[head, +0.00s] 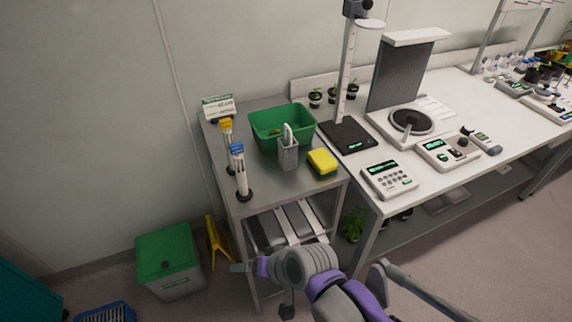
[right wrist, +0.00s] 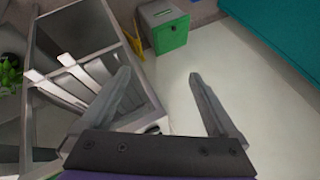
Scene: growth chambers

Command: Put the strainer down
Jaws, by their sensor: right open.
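The strainer (head: 288,153), a narrow grey mesh basket with a pale looped handle, is upright at the front side of the green tub (head: 268,122). I cannot tell whether it rests on the metal cart top or hangs on the tub's rim. My right gripper (head: 241,267) is low in front of the cart, below its top and well apart from the strainer. In the right wrist view its two fingers (right wrist: 160,75) are spread with nothing between them. The strainer is not in the right wrist view. My left gripper is not in view.
The metal cart (head: 262,191) also holds a yellow sponge (head: 322,161) and two upright bottle brushes, yellow (head: 227,130) and blue (head: 239,170). A white bench (head: 460,185) with instruments adjoins on the right. A green-lidded bin (head: 167,262) and yellow floor sign (head: 219,244) stand left.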

